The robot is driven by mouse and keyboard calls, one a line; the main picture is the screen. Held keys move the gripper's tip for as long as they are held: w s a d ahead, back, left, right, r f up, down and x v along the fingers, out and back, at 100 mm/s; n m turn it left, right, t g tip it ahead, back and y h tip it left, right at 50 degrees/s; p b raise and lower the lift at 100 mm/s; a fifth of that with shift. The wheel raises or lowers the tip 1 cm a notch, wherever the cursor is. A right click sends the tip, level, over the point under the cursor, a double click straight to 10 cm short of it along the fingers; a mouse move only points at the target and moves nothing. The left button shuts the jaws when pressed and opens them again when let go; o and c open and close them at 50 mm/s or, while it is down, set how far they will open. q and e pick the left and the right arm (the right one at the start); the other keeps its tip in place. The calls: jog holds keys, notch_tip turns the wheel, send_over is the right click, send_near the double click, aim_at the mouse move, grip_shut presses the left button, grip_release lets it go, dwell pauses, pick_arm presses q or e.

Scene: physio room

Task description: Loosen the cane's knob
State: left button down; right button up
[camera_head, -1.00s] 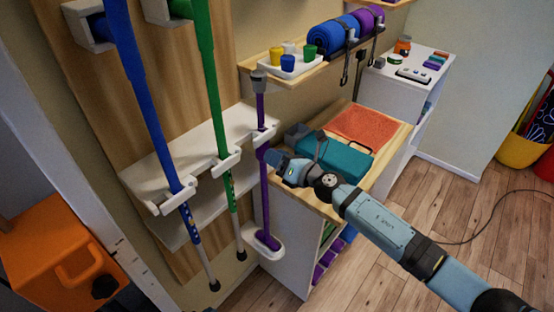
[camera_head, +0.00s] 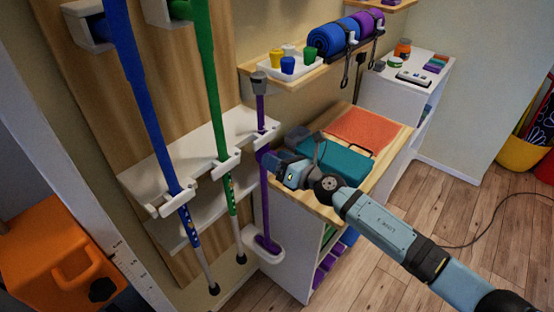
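The purple cane (camera_head: 262,206) stands upright in a white wall rack, its grey top end (camera_head: 259,82) up and its foot in a white cup holder (camera_head: 264,251). A purple knob (camera_head: 263,153) sits partway up its shaft. My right gripper (camera_head: 271,159) reaches in from the right, with its fingertips at the knob. The fingers are small and partly hidden, so I cannot tell whether they are closed on it. A blue cane (camera_head: 143,92) and a green cane (camera_head: 213,88) hang to the left in the same rack. My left gripper is not in view.
A teal case (camera_head: 336,164) and an orange-red folded cloth (camera_head: 361,127) lie on the wooden counter just behind my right arm. A shelf above holds a white tray (camera_head: 268,66) of cups and rolled mats (camera_head: 330,39). Open floor lies to the right.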

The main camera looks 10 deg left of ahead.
jog(key=shift+o, duration=0.3)
jog(key=v, duration=1.3)
jog(key=shift+s+d, duration=0.2)
jog(key=shift+d, duration=0.15)
jog(key=s+d+f+n+h, duration=0.65)
jog(key=s+f+n, duration=0.45)
jog(key=s+n, duration=0.4)
jog(key=s+d+f+n+h, duration=0.5)
jog(key=s+d+f+n, duration=0.5)
jog(key=n, duration=0.7)
notch_tip(320, 180, up, 11)
jog(key=s+a+t+p, duration=0.1)
jog(key=s+p, duration=0.1)
jog(key=p, duration=1)
jog(key=shift+a+n+p, duration=0.3)
jog(key=shift+p, duration=0.05)
